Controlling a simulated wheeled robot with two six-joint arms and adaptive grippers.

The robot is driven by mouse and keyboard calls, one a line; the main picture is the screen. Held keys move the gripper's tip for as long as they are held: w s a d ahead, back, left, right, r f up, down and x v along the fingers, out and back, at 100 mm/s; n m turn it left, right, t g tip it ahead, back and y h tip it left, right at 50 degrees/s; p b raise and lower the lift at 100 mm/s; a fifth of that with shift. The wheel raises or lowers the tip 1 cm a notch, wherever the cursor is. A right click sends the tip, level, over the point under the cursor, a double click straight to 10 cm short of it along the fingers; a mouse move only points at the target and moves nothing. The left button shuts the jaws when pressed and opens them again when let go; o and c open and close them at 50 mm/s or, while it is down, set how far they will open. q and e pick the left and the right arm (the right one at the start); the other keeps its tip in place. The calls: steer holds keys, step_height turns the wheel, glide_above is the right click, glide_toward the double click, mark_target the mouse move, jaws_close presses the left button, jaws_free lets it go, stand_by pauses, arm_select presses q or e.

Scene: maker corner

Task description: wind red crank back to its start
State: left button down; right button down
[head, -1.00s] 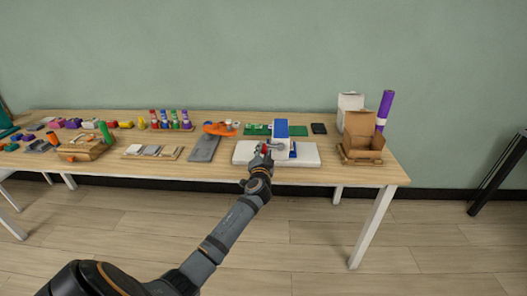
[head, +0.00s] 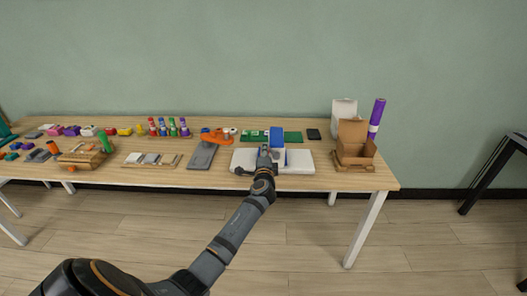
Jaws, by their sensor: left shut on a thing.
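A device with a white base (head: 302,168) and a blue-and-white block (head: 278,140) stands near the table's front edge, right of the middle. My left gripper (head: 264,153) is over the device, just left of the block, shut on the crank. The crank's red part is hidden behind the gripper's fingers, so its angle cannot be told. A small dark part (head: 243,171) shows at the left of the base. My right gripper is not in view.
A grey slab (head: 201,156) and an orange tool (head: 213,136) lie to the left. A green board (head: 292,136) lies behind the device. An open cardboard box (head: 355,150) stands to the right. Several coloured bottles stand at the back left.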

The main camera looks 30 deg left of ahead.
arm_select(q)
steer(key=shift+w+d+r+m, duration=0.1)
steer(key=shift+d+r+m, duration=0.05)
steer(key=shift+m, duration=0.15)
steer(key=c, duration=1.1)
jaws_free()
steer(key=shift+d, duration=0.1)
steer(key=v, duration=1.2)
